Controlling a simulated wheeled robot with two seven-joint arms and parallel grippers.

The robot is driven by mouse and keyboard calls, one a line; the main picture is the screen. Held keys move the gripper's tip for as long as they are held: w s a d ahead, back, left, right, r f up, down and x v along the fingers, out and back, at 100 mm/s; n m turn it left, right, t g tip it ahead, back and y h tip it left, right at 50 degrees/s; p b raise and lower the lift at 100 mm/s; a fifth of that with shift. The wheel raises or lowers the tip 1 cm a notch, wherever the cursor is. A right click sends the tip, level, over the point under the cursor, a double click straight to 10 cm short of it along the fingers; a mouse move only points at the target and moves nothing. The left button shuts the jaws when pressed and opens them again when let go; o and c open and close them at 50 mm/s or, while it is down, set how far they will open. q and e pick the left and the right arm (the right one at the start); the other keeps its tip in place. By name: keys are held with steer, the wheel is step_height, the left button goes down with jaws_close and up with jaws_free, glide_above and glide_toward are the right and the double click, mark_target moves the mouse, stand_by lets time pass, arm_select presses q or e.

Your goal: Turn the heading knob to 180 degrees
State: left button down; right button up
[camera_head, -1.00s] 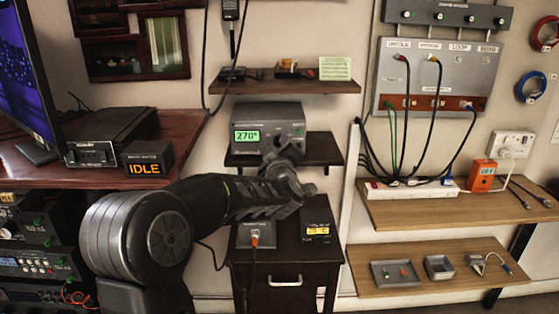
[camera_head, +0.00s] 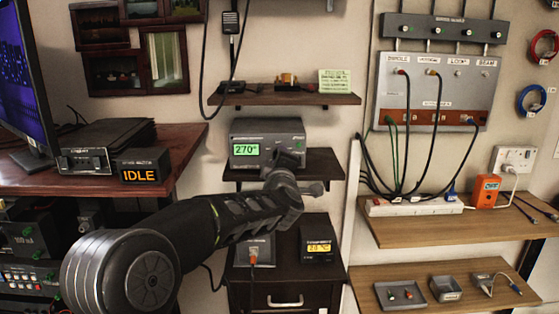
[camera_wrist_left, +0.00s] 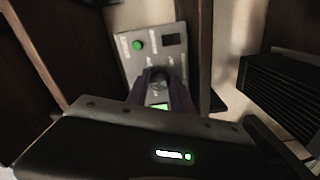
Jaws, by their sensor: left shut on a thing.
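The heading unit (camera_head: 240,133) is a grey box on a small dark shelf in the head view. Its green display (camera_head: 246,150) reads 270°. My left arm reaches across from the lower left, and its gripper (camera_head: 288,158) is at the right part of the unit's front, hiding the knob there. In the left wrist view, the unit's grey front panel (camera_wrist_left: 130,62) shows a green button and a dark window. The dark round knob (camera_wrist_left: 158,82) sits between the two fingers of my left gripper (camera_wrist_left: 160,88), which is shut on it. My right gripper is out of view.
A wooden shelf (camera_head: 310,99) with small items is above the unit. Below stands a dark cabinet (camera_head: 270,283) carrying a small box and an orange temperature display (camera_head: 319,247). A patch panel (camera_head: 437,92) with cables and a power strip (camera_head: 413,205) are at the right.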

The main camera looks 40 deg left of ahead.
arm_select(q)
steer(key=c, duration=1.1)
jaws_free()
steer(key=shift+s, duration=0.15)
steer(key=v, duration=0.7)
steer(key=shift+s+d, duration=0.2)
steer(key=shift+d, duration=0.05)
